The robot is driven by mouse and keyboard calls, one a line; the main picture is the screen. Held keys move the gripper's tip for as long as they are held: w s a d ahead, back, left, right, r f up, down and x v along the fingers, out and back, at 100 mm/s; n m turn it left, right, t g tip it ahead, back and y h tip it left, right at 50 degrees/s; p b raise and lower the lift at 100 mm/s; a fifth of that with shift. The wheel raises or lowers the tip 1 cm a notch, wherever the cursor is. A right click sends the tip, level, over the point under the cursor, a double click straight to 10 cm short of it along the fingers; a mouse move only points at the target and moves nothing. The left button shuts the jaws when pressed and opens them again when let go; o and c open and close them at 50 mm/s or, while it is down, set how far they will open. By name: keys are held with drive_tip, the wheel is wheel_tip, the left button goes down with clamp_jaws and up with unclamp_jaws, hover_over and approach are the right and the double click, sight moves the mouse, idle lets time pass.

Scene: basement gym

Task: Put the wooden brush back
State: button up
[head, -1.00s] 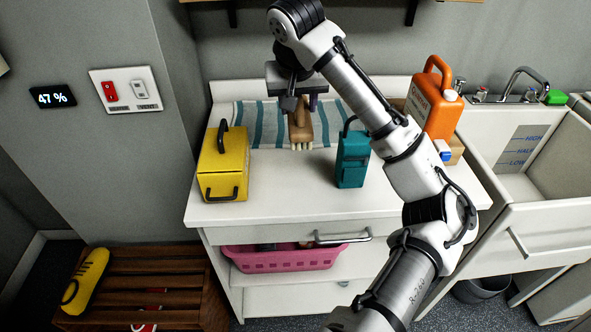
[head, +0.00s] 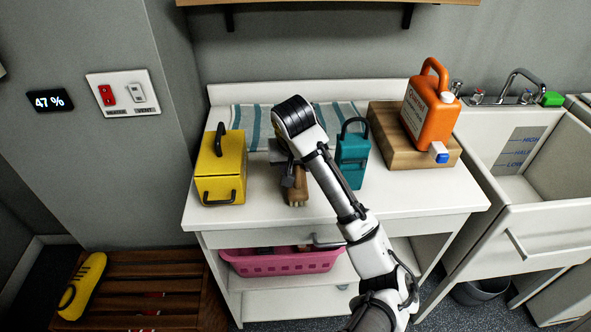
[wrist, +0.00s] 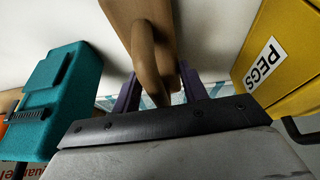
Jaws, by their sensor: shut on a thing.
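The wooden brush (head: 297,193) is over the white counter, between the yellow box and the teal box, with its pale bristles pointing down. In the wrist view its brown body and looped handle (wrist: 146,45) fill the top middle. My gripper (wrist: 160,90) is shut on the brush's handle, with a purple finger on each side. In the head view my arm hides most of the gripper and part of the brush. I cannot tell whether the bristles touch the counter.
A yellow box (head: 222,165) labelled PEGS stands left and a teal box (head: 352,163) close on the right. An orange jug (head: 428,112) stands on a wooden block (head: 390,145). A striped towel (head: 247,118) lies behind. A pink basket (head: 283,264) sits below. The counter's front (head: 400,198) is clear.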

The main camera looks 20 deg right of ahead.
drive_tip(key=shift+f, duration=0.65)
drive_tip(key=shift+f, duration=0.2)
drive_tip(key=o, duration=1.1)
drive_tip(key=shift+r, duration=0.1)
drive_tip(key=shift+o, duration=0.2)
drive_tip(key=shift+r, duration=0.4)
drive_tip(key=v, duration=1.1)
drive_tip(key=shift+s+r+p, duration=0.15)
drive_tip(key=shift+r+p, duration=0.05)
drive_tip(key=shift+p, duration=0.2)
